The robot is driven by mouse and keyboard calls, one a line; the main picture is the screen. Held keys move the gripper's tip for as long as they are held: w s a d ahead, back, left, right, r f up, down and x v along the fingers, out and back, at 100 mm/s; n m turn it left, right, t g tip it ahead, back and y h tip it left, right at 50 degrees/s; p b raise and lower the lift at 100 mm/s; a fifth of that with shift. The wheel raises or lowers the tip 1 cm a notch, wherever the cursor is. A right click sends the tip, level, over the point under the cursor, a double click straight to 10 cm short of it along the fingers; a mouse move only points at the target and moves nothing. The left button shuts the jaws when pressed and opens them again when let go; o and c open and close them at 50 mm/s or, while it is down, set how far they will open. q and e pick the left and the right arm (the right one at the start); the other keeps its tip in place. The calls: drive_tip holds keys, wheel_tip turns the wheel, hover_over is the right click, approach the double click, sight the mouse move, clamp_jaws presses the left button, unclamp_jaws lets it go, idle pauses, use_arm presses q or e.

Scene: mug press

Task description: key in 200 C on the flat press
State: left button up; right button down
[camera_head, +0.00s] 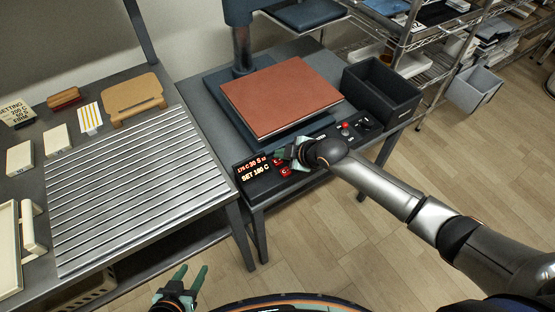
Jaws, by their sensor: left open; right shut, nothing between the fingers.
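The flat press stands on the dark table, with its reddish-brown pad (281,95) uncovered. Its control panel (305,160) runs along the front edge. The panel's display (255,171) shows a top line I read as about 175 C with a time, and "SET 180 C" below. Red buttons (285,171) sit just right of the display. My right gripper (281,154) is shut and empty, its fingertips over the panel by the buttons and display. It hides part of the panel; I cannot tell if it touches a button. My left gripper (190,277) is open and empty at the bottom, above the floor.
A setting card (17,112) with "200 C" stands at the far left. A ribbed metal rack (135,190) covers the left table. A black bin (381,92) stands right of the press. A red knob (345,126) is further right on the panel. Wire shelves stand behind.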

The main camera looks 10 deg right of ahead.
sight(281, 163)
drive_tip(key=shift+f, duration=0.15)
drive_tip(key=shift+f, duration=0.3)
drive_tip(key=shift+f+b, duration=0.5)
drive_tip(key=shift+b, duration=0.1)
idle(0.5)
drive_tip(key=shift+r, duration=0.1)
drive_tip(key=shift+r+p, duration=0.8)
drive_tip(key=shift+p, duration=0.15)
wheel_tip(281, 163, up, 5)
drive_tip(key=p, duration=0.5)
drive_tip(key=shift+r, duration=0.1)
idle(1.7)
